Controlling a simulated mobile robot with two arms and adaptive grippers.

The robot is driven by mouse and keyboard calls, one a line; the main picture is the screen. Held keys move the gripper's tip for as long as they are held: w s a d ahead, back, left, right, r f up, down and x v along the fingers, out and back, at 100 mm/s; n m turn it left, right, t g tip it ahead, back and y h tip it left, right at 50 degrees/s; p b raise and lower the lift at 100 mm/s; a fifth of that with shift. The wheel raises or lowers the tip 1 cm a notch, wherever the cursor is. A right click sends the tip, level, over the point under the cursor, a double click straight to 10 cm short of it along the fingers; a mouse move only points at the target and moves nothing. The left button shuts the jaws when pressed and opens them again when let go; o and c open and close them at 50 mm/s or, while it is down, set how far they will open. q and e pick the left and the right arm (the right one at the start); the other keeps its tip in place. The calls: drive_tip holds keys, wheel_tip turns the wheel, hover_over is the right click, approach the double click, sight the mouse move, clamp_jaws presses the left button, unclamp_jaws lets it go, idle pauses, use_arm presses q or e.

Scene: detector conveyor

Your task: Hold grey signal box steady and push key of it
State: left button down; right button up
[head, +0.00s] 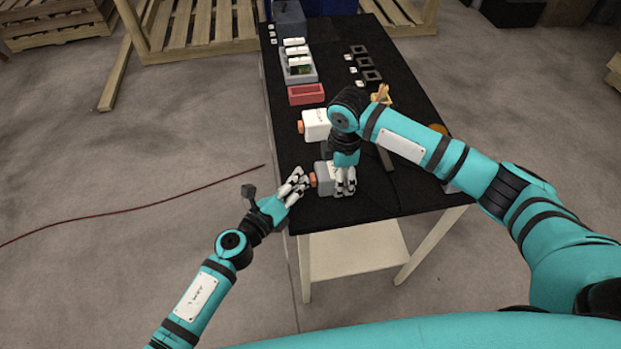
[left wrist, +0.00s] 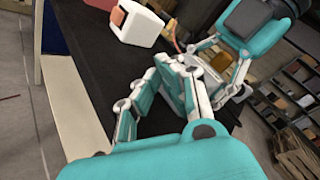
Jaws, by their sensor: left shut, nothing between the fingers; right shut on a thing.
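The grey signal box (head: 323,172) stands near the table's left front edge in the head view, with its orange key (head: 313,179) facing left. My right gripper (head: 345,190) reaches down from above and is shut on the box. My left gripper (head: 304,178) is shut and empty, with its fingertips right at the key's left side; whether they touch it I cannot tell.
A white box (head: 315,125) with an orange key stands behind the grey one; it also shows in the left wrist view (left wrist: 143,25). Further back are a red tray (head: 306,94), a grey tray with white items and several dark frames. The front of the black table (head: 345,211) is clear.

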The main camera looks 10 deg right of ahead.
use_arm(q)
drive_tip(key=shift+a, duration=0.65)
drive_tip(key=a, duration=0.5)
idle(0.6)
use_arm(e)
drive_tip(key=o, duration=1.5)
